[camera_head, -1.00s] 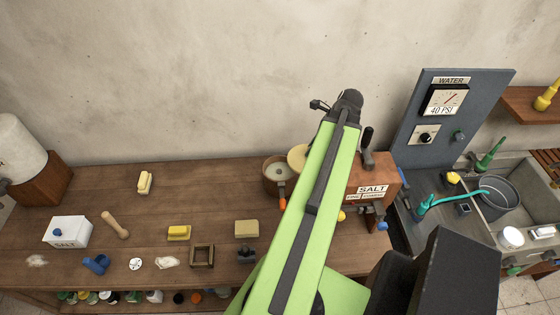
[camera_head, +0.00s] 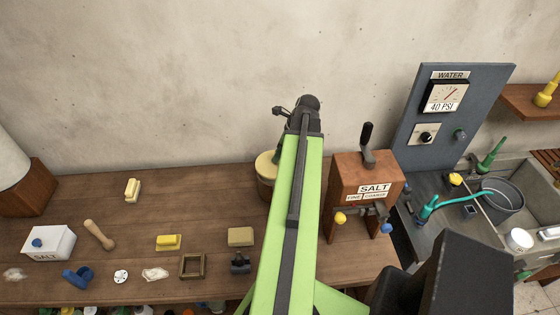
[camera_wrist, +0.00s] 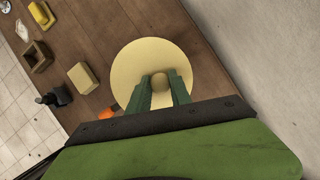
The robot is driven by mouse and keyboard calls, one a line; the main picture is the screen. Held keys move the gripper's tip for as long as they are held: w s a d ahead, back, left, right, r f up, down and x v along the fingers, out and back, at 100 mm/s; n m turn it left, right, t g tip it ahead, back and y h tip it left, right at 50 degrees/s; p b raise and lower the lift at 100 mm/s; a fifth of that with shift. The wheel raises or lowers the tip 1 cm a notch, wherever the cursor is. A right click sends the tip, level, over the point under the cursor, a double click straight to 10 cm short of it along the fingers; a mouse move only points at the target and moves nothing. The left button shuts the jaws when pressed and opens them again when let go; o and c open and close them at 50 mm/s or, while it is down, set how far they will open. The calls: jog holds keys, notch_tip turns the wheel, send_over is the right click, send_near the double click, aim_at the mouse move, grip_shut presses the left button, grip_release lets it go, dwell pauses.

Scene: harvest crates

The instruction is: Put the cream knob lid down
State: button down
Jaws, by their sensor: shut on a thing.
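The cream knob lid (camera_wrist: 137,70) is a round pale disc with a small knob (camera_wrist: 158,80) at its centre. My gripper (camera_wrist: 159,85) is shut on the knob with its two green fingers. In the head view the lid (camera_head: 264,164) appears over the brown pot (camera_head: 264,188) at the back of the bench, left of my arm. The lid covers the pot's opening in this view. I cannot tell whether it touches the rim or hangs just above it. My arm hides the right side of lid and pot and most of the gripper there.
The wooden salt mill (camera_head: 352,176) stands close right of my arm. A butter block (camera_head: 240,236), a dark-handled tool (camera_head: 240,262) and a wooden frame (camera_head: 192,265) lie left of it. An orange tip (camera_wrist: 107,113) shows beside the lid. The back wall is near.

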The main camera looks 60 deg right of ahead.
jog(key=shift+f+b, duration=1.55)
jog(key=shift+f, duration=0.45)
jog(key=c, duration=1.2)
grip_release()
jog(key=shift+r, duration=0.1)
jog(key=shift+r, duration=0.1)
jog(key=shift+r+p, duration=0.25)
jog(key=shift+p, duration=0.15)
jog(key=p+v, duration=1)
jog(key=v, duration=0.1)
jog(key=shift+s+r+p, duration=0.25)
jog(key=shift+s+p, duration=0.1)
jog(key=shift+p, duration=0.05)
